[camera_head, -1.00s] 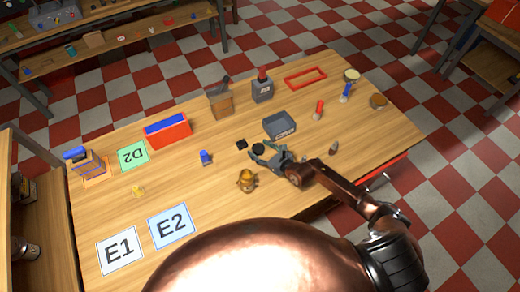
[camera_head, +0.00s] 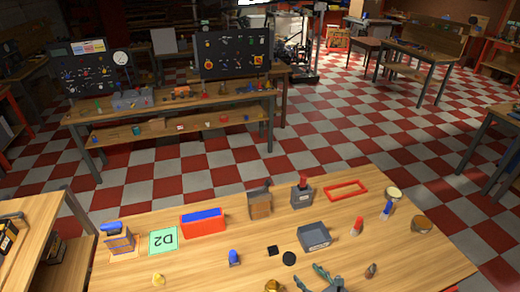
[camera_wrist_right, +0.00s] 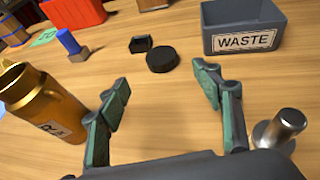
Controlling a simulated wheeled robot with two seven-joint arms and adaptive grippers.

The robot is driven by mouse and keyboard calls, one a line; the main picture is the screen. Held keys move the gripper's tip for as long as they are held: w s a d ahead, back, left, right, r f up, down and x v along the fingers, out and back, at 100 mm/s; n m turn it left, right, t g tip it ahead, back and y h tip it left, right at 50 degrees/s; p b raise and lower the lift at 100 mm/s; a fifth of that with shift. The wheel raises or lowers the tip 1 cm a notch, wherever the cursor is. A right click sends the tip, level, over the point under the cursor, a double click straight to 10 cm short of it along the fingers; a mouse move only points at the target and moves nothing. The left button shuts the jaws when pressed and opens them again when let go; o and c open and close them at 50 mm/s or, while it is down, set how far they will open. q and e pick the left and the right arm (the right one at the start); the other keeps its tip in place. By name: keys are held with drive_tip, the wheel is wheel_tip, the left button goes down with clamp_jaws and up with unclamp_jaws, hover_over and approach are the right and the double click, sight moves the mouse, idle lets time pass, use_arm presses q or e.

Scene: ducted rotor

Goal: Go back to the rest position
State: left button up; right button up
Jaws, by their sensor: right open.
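My right gripper (camera_head: 309,276) shows at the bottom edge of the head view, over the wooden table (camera_head: 210,265). In the right wrist view its two green-padded fingers (camera_wrist_right: 163,88) are spread apart with nothing between them. A black disc (camera_wrist_right: 162,60) lies on the table beyond the fingertips, apart from them; it also shows in the head view (camera_head: 289,258). A small black block (camera_wrist_right: 141,44) lies beside the disc. My left gripper is not in view.
A golden bottle-like object (camera_wrist_right: 42,103) stands left of the fingers, and a metal knobbed piece (camera_wrist_right: 285,128) stands right. A grey WASTE bin (camera_wrist_right: 243,28) is beyond. A blue piece (camera_head: 234,257), red bin (camera_head: 203,222) and D2 card (camera_head: 164,240) are further left.

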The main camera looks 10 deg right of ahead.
wheel_tip(320, 180, up, 9)
drive_tip(key=a+m+t, duration=0.2)
drive_tip(key=m+t, duration=0.1)
drive_tip(key=m, duration=0.2)
drive_tip(key=s+d+r+m+t+h, duration=0.1)
drive_tip(key=d+r+m+t+h, duration=0.3)
drive_tip(key=d+r+m+h, duration=0.65)
drive_tip(key=s+d+f+m+g+h, duration=0.2)
drive_tip(key=s+d+f+m+g, duration=0.85)
drive_tip(key=m, duration=0.95)
drive_tip(key=s+a+f+m+g+y, duration=0.35)
drive_tip(key=s+f, duration=0.25)
drive_tip(key=s, duration=0.2)
drive_tip(key=s+a+f+m+g+y, duration=0.2)
drive_tip(key=s+a+f+y, duration=0.1)
drive_tip(key=s+a+f, duration=0.4)
drive_tip(key=s+d+f+n+g, duration=0.1)
drive_tip(key=s+f, duration=0.1)
drive_tip(key=f, duration=1.3)
drive_tip(key=s+f, duration=0.2)
drive_tip(key=f, duration=1.3)
drive_tip(key=s+f+g, duration=0.1)
drive_tip(key=s+f, duration=1.4)
drive_tip(key=s, duration=0.3)
drive_tip(key=shift+s+f+n, duration=0.15)
drive_tip(key=shift+f+n, duration=0.1)
drive_tip(key=shift+n, duration=0.05)
